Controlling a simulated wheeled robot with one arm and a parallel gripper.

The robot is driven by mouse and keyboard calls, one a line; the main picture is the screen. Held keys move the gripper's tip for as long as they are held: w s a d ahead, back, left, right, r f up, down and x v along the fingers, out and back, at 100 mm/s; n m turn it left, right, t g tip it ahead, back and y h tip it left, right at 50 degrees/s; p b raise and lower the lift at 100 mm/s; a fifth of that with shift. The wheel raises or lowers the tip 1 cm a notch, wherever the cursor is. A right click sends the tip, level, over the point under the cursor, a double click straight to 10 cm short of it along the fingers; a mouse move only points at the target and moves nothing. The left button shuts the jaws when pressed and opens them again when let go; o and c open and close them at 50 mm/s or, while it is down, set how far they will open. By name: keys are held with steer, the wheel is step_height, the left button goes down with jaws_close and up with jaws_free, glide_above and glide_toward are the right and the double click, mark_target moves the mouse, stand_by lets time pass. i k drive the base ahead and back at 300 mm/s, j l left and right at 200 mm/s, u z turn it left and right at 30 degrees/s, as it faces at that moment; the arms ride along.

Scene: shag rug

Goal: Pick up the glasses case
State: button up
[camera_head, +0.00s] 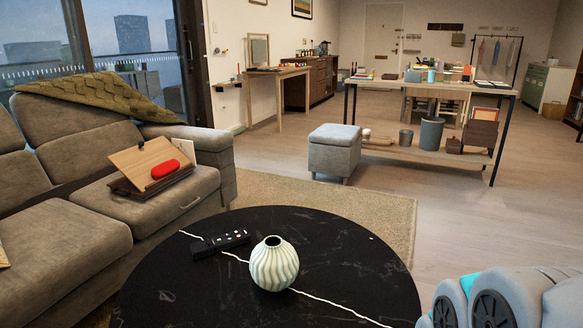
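A red, rounded, elongated object that looks like the glasses case (165,169) lies on a tilted wooden board (139,160) on the grey sofa's right seat. It stands apart from everything but the board. My gripper is not in view. Only a grey and teal rounded part of my own body shows at the lower right, away from the case.
A round black table (190,285) stands in front, bearing a pale ribbed vase (273,264) and a black remote (220,244). The sofa (72,240) fills the left. A grey ottoman (334,153) and a long table (440,88) stand beyond. Floor at right is clear.

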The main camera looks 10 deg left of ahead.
mark_target(162, 170)
steer(key=j+z, duration=0.15)
steer(key=j, duration=0.8)
steer(key=i+j, duration=0.1)
steer(key=j, duration=0.45)
steer(key=i+j, duration=0.1)
steer(key=j, duration=0.45)
steer(key=j+z, duration=0.1)
steer(key=j, duration=0.5)
steer(key=i+j, duration=0.1)
steer(key=j, duration=0.25)
steer(key=i+j+u, duration=0.1)
steer(key=j, duration=0.25)
steer(key=i+j, duration=0.15)
steer(key=j, duration=0.25)
steer(key=i+j, duration=0.15)
steer(key=j, duration=0.2)
steer(key=i+j+z, duration=0.1)
